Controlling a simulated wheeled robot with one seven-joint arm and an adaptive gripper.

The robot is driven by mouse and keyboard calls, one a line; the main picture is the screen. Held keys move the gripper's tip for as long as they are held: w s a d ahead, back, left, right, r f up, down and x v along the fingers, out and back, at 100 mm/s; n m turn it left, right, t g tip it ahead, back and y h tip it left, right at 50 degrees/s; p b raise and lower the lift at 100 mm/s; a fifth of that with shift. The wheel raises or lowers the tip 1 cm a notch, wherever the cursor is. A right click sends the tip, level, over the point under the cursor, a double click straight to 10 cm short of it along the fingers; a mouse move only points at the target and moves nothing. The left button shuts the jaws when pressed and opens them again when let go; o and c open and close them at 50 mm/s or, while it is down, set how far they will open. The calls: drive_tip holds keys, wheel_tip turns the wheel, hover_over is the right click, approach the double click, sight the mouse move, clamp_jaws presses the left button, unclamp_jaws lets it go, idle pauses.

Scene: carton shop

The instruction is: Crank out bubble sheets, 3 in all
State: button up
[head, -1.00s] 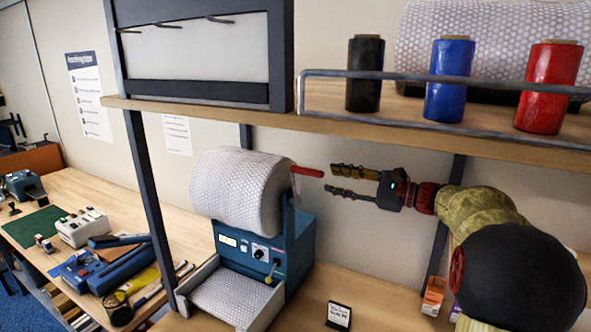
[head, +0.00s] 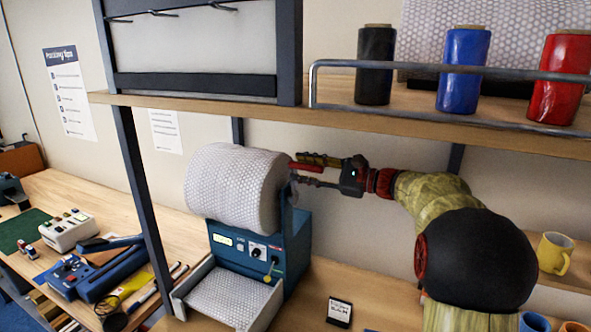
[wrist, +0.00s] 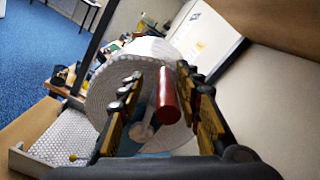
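The blue bubble-wrap machine (head: 262,258) stands on the bench under the shelf, with a large white bubble roll (head: 228,188) on top. Its red crank handle (head: 306,168) sticks out to the right of the roll. Bubble wrap (head: 232,298) lies in the front tray (head: 185,312); I cannot tell how many sheets. My gripper (head: 299,169) is at the handle. In the wrist view, the red handle (wrist: 167,98) lies between my open fingers, with a visible gap on the left. The crank's hub is partly hidden by the fingers.
The wooden shelf (head: 220,113) passes above my arm and carries black, blue and red film rolls (head: 462,68). A dark upright post (head: 142,200) stands left of the machine. A small sign (head: 340,312) stands to its right. A yellow mug (head: 554,254) is at the far right.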

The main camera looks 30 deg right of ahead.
drive_tip(key=shift+x, duration=1.2)
drive_tip(key=shift+c, duration=1)
clamp_jaws()
drive_tip(key=shift+d+f, duration=0.1)
drive_tip(key=shift+f, duration=0.05)
